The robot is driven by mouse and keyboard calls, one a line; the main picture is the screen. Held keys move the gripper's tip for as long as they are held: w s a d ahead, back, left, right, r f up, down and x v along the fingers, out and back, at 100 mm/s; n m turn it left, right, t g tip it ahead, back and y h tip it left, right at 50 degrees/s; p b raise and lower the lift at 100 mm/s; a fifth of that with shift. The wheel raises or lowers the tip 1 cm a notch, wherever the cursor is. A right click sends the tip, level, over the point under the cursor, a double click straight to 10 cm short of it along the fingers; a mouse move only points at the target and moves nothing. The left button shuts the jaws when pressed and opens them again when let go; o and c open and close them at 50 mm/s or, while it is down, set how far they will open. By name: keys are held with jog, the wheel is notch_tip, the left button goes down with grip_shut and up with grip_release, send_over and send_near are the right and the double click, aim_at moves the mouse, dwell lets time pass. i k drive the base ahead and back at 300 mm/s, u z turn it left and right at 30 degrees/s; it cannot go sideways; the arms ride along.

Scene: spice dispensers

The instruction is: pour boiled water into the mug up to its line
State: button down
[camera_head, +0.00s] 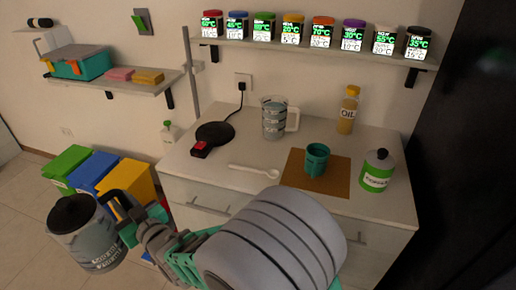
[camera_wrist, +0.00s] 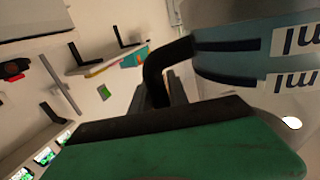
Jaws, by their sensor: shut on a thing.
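A clear kettle (camera_head: 88,238) with a black lid and grey markings hangs at the lower left in the head view, in front of the bins and clear of the counter. My gripper (camera_head: 128,217) is shut on its handle; the kettle looks about upright. In the wrist view the kettle (camera_wrist: 245,60) shows "ml" marks and its black handle (camera_wrist: 155,75) between the fingers (camera_wrist: 163,98). The teal mug (camera_head: 316,160) stands upright on a brown mat (camera_head: 335,185) on the counter. Its line and contents are too small to tell.
A black kettle base (camera_head: 215,133) with a red switch (camera_head: 200,149), a measuring jug (camera_head: 274,117), a white spoon (camera_head: 254,170), an oil bottle (camera_head: 348,110) and a green-and-white canister (camera_head: 377,171) are on the counter. A shelf (camera_head: 300,44) of spice jars hangs above. Bins (camera_head: 128,180) stand left.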

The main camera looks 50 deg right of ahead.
aim_at(318, 154)
jog(key=u, duration=2.2)
jog(key=i, duration=1.2)
jog(key=z, duration=4.05)
